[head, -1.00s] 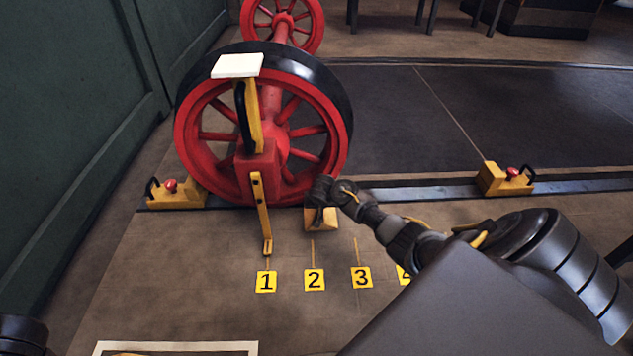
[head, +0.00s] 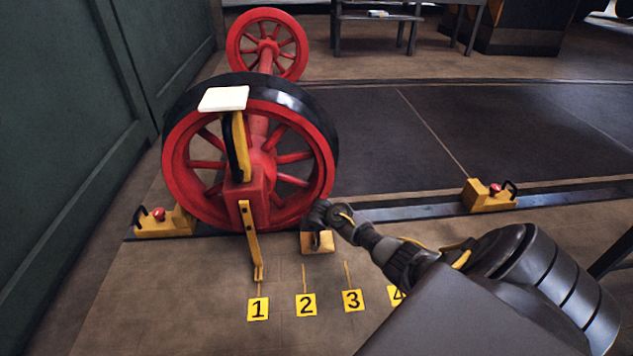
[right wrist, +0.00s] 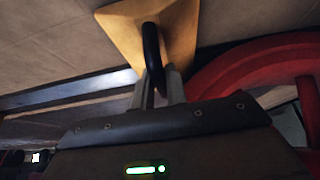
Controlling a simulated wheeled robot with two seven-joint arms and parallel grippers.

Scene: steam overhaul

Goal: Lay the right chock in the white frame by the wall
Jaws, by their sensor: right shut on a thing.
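The right chock (head: 318,243) is a yellow wedge at the lower right of the near red wheel. My right gripper (right wrist: 157,86) is shut on its black handle (right wrist: 151,48) in the right wrist view, with the yellow body (right wrist: 178,22) beyond the fingers. In the head view my right wrist partly covers the chock. I cannot tell whether it rests on the floor or hangs just above it. The white frame is not in view now. My left gripper is not in view.
The red wheelset (head: 255,165) stands close beside the chock, with a yellow lever (head: 250,235) in front. Yellow blocks with red knobs sit on the rail at left (head: 165,223) and right (head: 490,197). Numbered plates (head: 306,305) lie on the floor. A green wall (head: 65,150) bounds the left.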

